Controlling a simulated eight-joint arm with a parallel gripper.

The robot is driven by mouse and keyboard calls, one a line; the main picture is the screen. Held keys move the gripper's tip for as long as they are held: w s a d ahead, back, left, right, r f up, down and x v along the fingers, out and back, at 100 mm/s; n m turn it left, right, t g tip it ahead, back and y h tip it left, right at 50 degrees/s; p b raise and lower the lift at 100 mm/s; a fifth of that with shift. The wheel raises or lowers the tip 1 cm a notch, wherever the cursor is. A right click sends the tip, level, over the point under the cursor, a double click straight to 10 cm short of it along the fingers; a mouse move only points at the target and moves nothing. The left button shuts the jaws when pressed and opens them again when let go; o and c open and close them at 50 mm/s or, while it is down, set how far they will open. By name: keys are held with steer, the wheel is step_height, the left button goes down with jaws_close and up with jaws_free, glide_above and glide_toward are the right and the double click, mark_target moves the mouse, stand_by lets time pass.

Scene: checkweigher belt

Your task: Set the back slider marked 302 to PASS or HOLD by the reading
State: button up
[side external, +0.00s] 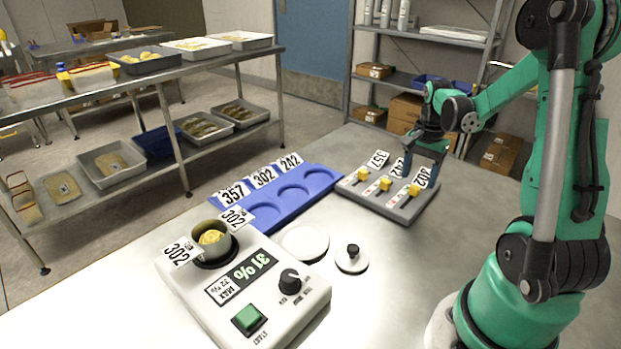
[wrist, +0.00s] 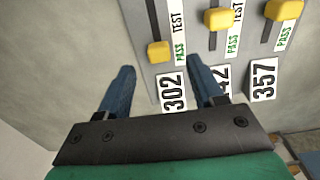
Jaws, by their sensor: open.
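The slider panel (side external: 380,206) is grey with three yellow knobs and tags 357, 242 and 302. In the wrist view the 302 tag (wrist: 172,93) stands below its slider, whose yellow knob (wrist: 159,51) is at the tag end of the slot, beside PASS. TEST is printed farther up; I cannot make out HOLD. My gripper (side external: 425,150) is open and empty near the panel's tagged end; in the wrist view its fingers (wrist: 160,82) are spread, short of the 302 knob.
A cup (side external: 212,238) with yellow contents and 302 tags sits on the machine. A blue tray (side external: 325,180) with round recesses and tags 357, 302 and 242 lies behind. A white disc (side external: 303,242) and a knobbed lid (side external: 352,260) lie on the table.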

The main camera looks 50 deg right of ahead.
mark_target(415, 186)
steer(key=shift+r, duration=1.7)
steer(key=shift+w+a, duration=0.1)
steer(key=shift+a, duration=0.05)
steer(key=w+a+r+n+t, duration=0.2)
steer(key=a+n+t, duration=0.1)
steer(key=a+n, duration=0.6)
steer(key=w+a+r+n+t, duration=0.2)
steer(key=a+n, duration=0.7)
steer(key=a, duration=0.6)
steer(key=shift+r+t, duration=0.6)
steer(key=shift+t, duration=0.5)
